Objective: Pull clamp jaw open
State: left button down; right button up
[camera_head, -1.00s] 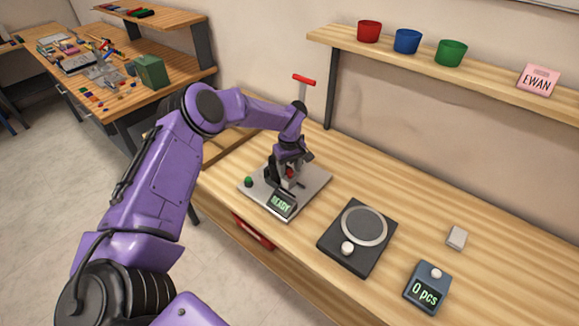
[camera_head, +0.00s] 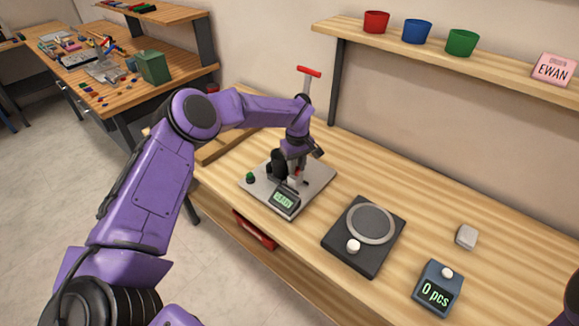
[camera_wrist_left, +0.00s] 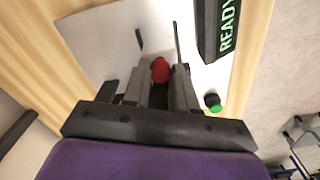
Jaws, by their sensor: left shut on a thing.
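The laser marker has a light grey base plate (camera_head: 322,177) on the wooden bench, with a small display (camera_head: 284,200) at its front. The display also shows in the left wrist view (camera_wrist_left: 227,28), where it reads READY. A green button (camera_head: 250,178) sits at the plate's left corner. My left gripper (camera_head: 296,180) reaches down over the plate. In the left wrist view my left gripper (camera_wrist_left: 158,80) is shut on a red knob (camera_wrist_left: 160,70), which shows between the fingers. The clamp jaw itself is mostly hidden behind the gripper. My right gripper is not in view.
A red-topped post (camera_head: 309,72) stands behind the plate, close to my left wrist. A dark round-topped device (camera_head: 364,238), a counter reading 0 pcs (camera_head: 437,290) and a small grey block (camera_head: 467,236) are to the right. A shelf (camera_head: 500,67) with cups runs above.

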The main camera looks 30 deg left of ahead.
pick_arm(q)
jog(key=c, duration=1.2)
grip_release()
jog(key=shift+s+d+f, duration=0.1)
jog(key=shift+d, duration=0.2)
jog(key=o, duration=0.3)
jog(key=shift+d, duration=0.1)
jog(key=shift+a+r, duration=0.2)
jog(key=shift+r, duration=0.25)
jog(key=r+b, duration=0.1)
jog(key=r, duration=0.4)
jog(key=r+b, duration=0.1)
jog(key=r, duration=0.3)
jog(key=shift+d+r, duration=0.2)
jog(key=shift+r, duration=0.2)
